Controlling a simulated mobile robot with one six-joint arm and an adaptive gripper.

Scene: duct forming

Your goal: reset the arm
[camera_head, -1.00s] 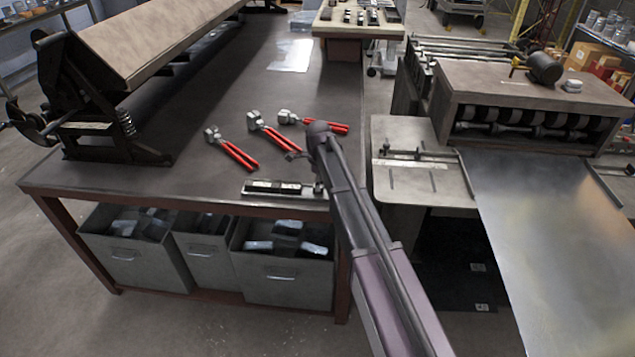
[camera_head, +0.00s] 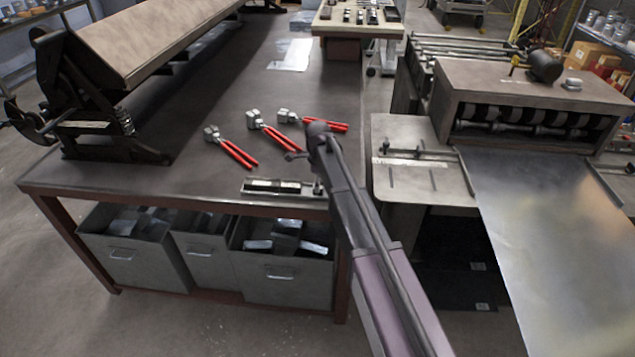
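My arm (camera_head: 362,225) reaches up from the bottom right to the front right corner of the workbench. Its dark far end (camera_head: 318,129) stands in front of the bench top, near the red-handled tools. A small dark part, which looks like my gripper (camera_head: 294,156), sticks out to the left there. It is too small and too covered by the arm to show its fingers. I see nothing held in it.
Three red-handled hand tools (camera_head: 236,151) lie on the workbench (camera_head: 200,110). A flat metal tool (camera_head: 285,187) lies at its front edge. A large folding machine (camera_head: 150,40) stands left, a roller machine (camera_head: 530,95) with a metal sheet (camera_head: 550,240) right. Grey bins (camera_head: 285,280) sit below.

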